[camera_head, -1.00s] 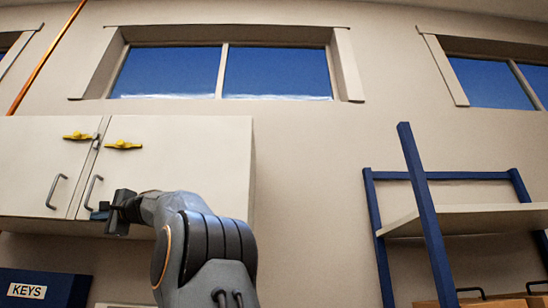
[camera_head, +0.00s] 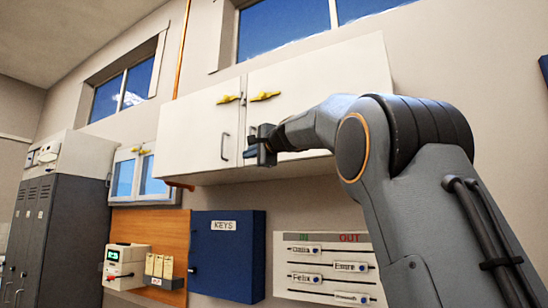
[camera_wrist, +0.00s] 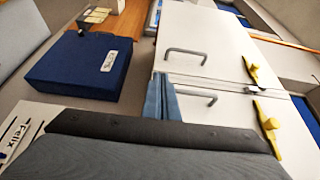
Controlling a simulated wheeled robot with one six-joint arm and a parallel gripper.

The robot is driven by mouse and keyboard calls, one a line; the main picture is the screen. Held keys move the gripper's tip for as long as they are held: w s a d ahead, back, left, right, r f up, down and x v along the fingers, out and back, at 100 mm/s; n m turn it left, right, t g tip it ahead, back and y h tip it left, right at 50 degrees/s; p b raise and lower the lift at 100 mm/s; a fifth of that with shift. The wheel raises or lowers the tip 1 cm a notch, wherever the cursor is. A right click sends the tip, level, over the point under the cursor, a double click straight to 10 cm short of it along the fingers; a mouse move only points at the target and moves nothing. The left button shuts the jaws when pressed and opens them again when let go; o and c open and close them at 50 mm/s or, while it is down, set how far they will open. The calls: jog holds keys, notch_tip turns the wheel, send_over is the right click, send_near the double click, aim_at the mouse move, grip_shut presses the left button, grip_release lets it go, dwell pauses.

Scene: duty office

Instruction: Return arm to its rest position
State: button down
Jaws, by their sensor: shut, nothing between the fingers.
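My gripper (camera_head: 260,148) is at the end of my bent arm in the head view, in front of the white wall cabinet (camera_head: 190,125). Its fingers are together with nothing between them. In the wrist view the blue-grey fingers of my gripper (camera_wrist: 163,98) show beside the cabinet doors (camera_wrist: 205,28). Whether the gripper touches the cabinet cannot be told. Both cabinet doors look shut, with grey handles (camera_head: 225,146) and yellow latches (camera_head: 265,96). My forearm hides the right part of the cabinet.
Below the cabinet hang a blue KEYS box (camera_head: 228,255) and a white IN/OUT board (camera_head: 320,268). A wooden panel (camera_head: 150,222), a small beige device (camera_head: 127,265) and grey lockers (camera_head: 62,215) stand to the left. Windows (camera_head: 125,88) are above.

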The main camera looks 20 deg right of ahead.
jog(key=s+a+b, duration=0.1)
jog(key=s+a, duration=0.4)
jog(key=shift+d+f, duration=0.1)
notch_tip(320, 180, down, 24)
jog(key=f+n+g+h, duration=0.1)
jog(key=n+g+h, duration=0.1)
jog(key=n+g, duration=0.15)
jog(key=s+d+f+n+g, duration=0.1)
jog(key=s+f+n+g, duration=0.2)
jog(key=f, duration=0.7)
jog(key=s+f+n+g, duration=0.15)
jog(key=s+f, duration=0.35)
jog(key=f, duration=0.6)
jog(key=s+d+f+n+g+h, duration=0.1)
jog(key=s+f+n+g, duration=0.2)
jog(key=s+f, duration=1.1)
jog(key=s+d+f+n+g+h, duration=0.1)
jog(key=s+f+n+g, duration=0.3)
jog(key=s+f, duration=1)
jog(key=s+d+g, duration=0.1)
jog(key=s, duration=0.2)
jog(key=shift+h, duration=0.3)
